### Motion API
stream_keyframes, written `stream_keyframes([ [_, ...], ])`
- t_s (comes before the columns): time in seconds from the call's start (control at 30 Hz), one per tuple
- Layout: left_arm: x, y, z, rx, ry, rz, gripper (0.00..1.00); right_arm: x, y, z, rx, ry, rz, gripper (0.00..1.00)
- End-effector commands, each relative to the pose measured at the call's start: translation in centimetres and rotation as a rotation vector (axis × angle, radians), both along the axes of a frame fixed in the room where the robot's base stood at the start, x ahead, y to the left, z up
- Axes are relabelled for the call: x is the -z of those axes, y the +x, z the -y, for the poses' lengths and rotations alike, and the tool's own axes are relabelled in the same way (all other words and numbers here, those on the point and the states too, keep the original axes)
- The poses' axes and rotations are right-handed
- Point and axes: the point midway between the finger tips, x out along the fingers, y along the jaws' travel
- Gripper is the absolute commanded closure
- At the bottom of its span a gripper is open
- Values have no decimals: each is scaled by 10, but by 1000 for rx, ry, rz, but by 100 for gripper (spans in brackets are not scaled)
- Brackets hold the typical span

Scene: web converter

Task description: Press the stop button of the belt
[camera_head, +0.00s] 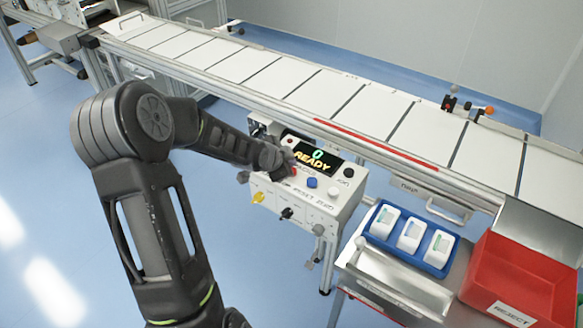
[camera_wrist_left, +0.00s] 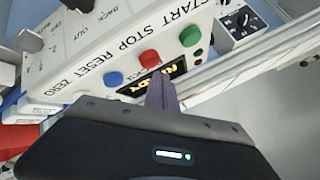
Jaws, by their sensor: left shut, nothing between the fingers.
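The control box (camera_head: 318,205) stands beside the belt, with a lit display reading 0 and READY (camera_head: 318,159). In the left wrist view, the red button (camera_wrist_left: 149,58) sits by the word STOP, between the green button (camera_wrist_left: 190,36) and the blue button (camera_wrist_left: 113,79). My left gripper (camera_head: 284,168) is over the box's left part and hides some of it. In the left wrist view its closed fingers (camera_wrist_left: 160,82) end just short of the red button; I cannot tell if they touch it. My right gripper is not in view.
The white belt (camera_head: 300,85) runs behind the box, with a red strip (camera_head: 375,145) along its near edge. A blue tray (camera_head: 381,243) holding white items and a red REJECT bin (camera_head: 525,275) stand to the right. Open floor lies left.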

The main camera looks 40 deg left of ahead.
Motion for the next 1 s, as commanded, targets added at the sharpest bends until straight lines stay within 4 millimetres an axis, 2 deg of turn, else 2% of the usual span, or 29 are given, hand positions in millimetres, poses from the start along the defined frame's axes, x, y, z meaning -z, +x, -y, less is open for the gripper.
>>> stream_keyframes([
  [0.37, -4, 0, 0, 1, 1, 1, 100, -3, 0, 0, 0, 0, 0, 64],
  [0.8, -46, 0, 0, 1, 1, 1, 100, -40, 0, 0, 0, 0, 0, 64],
  [1.0, -51, 0, 0, 1, 1, 1, 100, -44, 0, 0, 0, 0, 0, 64],
])
